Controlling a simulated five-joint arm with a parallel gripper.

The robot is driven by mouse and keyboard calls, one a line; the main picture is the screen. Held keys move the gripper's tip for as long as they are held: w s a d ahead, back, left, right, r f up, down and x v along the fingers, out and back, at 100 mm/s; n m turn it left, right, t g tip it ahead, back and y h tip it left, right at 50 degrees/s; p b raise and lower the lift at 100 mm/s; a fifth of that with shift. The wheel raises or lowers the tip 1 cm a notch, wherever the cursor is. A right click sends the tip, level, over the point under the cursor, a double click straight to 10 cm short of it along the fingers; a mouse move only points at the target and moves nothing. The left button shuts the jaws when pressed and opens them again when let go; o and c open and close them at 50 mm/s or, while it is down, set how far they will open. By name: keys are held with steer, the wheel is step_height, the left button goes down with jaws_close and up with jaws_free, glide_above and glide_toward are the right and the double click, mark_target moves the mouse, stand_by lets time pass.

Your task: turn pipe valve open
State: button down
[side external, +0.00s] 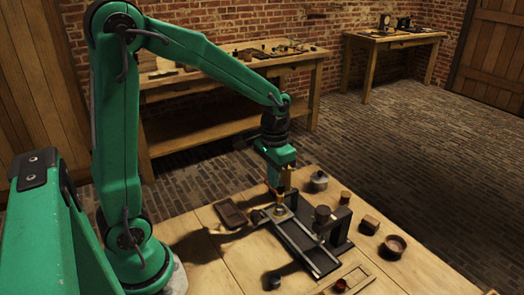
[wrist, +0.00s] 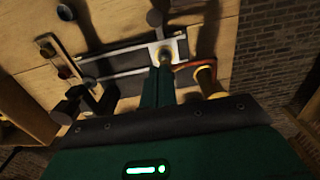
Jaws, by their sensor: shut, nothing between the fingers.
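A brass, pipe-like part (wrist: 207,80) with a thin red-orange bar (wrist: 192,66) shows just right of my fingers in the wrist view; it looks like the valve and its handle. In the side view the brass part (side external: 286,180) stands close behind my gripper (side external: 274,188), partly hidden. My gripper (wrist: 161,70) points down and is shut and empty, its green fingers together beside the bar. Whether they touch the bar I cannot tell. A pale square plate with a round brass fitting (wrist: 167,52) lies just beyond the fingertips.
A dark frame with rails (side external: 310,248) and a dark upright block (side external: 335,225) stands right of my gripper. A dark tray (side external: 231,214) lies to the left. A lidded pot (side external: 319,181), a wooden box (side external: 369,224) and a round bowl (side external: 394,246) stand on the bench.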

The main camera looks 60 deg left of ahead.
steer(key=shift+f, duration=0.75)
steer(key=shift+w, duration=0.25)
stand_by(0.5)
steer(key=shift+a, duration=0.3)
stand_by(0.4)
steer(key=shift+s, duration=0.4)
steer(key=shift+r, duration=0.1)
